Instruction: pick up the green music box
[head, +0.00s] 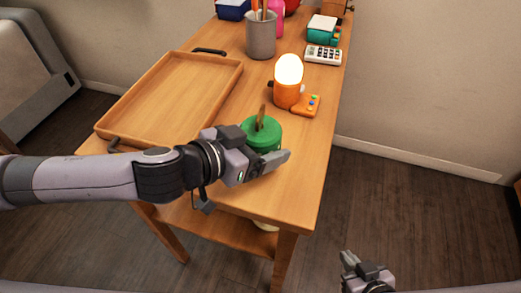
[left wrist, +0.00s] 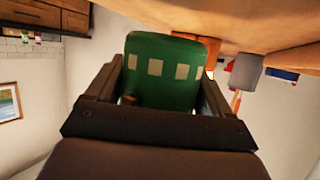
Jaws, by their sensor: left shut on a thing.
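The green music box (head: 262,133) is a round green drum with a brown upright piece on top, near the front end of the wooden table. My left gripper (head: 268,160) reaches it from the left, and its fingers hide the lower part. In the left wrist view the green music box (left wrist: 162,72) shows pale squares on its side and sits between the two fingers, which are shut on it. Whether its base touches the table cannot be told. My right gripper (head: 352,268) is at the lower right, away from the table; its finger opening is unclear.
A wooden tray (head: 178,95) lies at the table's left. Behind the box stand an orange lamp (head: 287,90), an orange controller-like item (head: 306,105), a grey cup (head: 260,36) and a calculator (head: 323,55). The table's right front surface (head: 300,180) is clear.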

